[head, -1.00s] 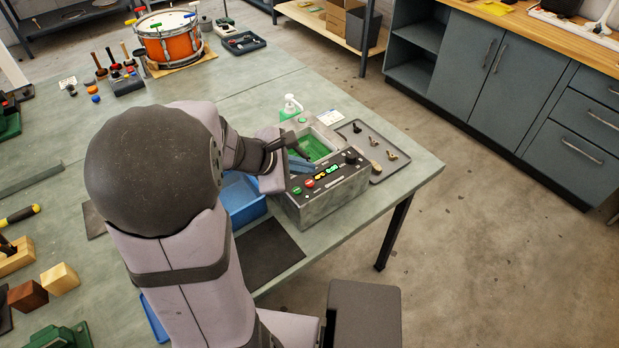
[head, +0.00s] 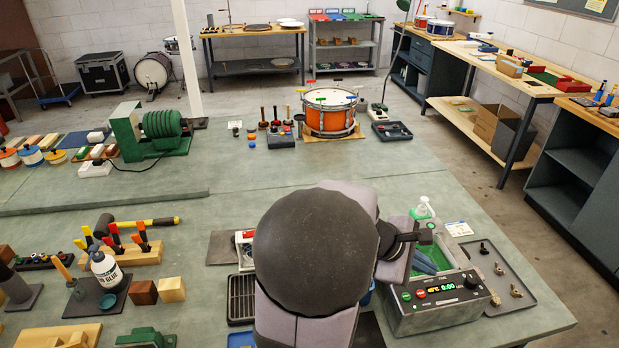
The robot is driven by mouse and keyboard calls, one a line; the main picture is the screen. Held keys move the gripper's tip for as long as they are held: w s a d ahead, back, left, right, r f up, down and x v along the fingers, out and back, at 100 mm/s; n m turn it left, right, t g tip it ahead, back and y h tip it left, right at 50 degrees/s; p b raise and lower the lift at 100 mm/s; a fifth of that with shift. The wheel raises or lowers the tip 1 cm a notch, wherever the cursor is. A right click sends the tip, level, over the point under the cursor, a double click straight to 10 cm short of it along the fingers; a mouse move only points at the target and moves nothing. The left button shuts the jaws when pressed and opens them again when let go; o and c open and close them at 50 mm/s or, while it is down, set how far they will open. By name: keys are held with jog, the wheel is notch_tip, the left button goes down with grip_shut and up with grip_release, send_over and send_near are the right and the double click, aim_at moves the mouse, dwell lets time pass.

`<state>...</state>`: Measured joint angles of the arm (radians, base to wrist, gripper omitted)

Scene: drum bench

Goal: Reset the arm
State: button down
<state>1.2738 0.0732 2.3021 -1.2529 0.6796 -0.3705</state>
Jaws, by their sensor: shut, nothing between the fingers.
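My arm rises in the lower middle of the head view, and its large dark round joint hides part of the bench. My gripper (head: 424,237) is the dark end at the arm's right side, small and partly hidden by my wrist. It is shut with nothing held, and looks to be over or beside the metal bath (head: 437,314). The bath has a green inside, a lit display and coloured buttons. Blue-grey pieces (head: 430,257) show in its opening, close to my gripper; whether they touch it I cannot tell.
A grey tray (head: 520,296) with small metal parts lies right of the bath. A pump bottle (head: 423,209) stands behind it. An orange drum (head: 329,117) is further back. A glue bottle (head: 105,268) and wooden blocks stand left. The bench between the drum and my arm is mostly clear.

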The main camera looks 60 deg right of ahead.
jog(key=w+a+f+m+t+y, duration=0.1)
jog(key=w+a+f+m+y, duration=0.3)
jog(key=a, duration=0.3)
jog(key=w+a+f+m+t+y, duration=0.1)
jog(key=a+f+m+t+y, duration=0.1)
jog(key=a+f+m, duration=0.35)
jog(key=w+a+n+t, duration=0.1)
jog(key=w+a+n, duration=0.3)
jog(key=w+a, duration=0.6)
jog(key=w+a+r+n+t+y, duration=0.1)
jog(key=w+a+n, duration=0.3)
jog(key=w+a, duration=0.6)
jog(key=a, duration=0.9)
jog(key=shift+a+r+t, duration=0.15)
jog(key=shift+a+t, duration=0.05)
jog(key=shift+t, duration=0.2)
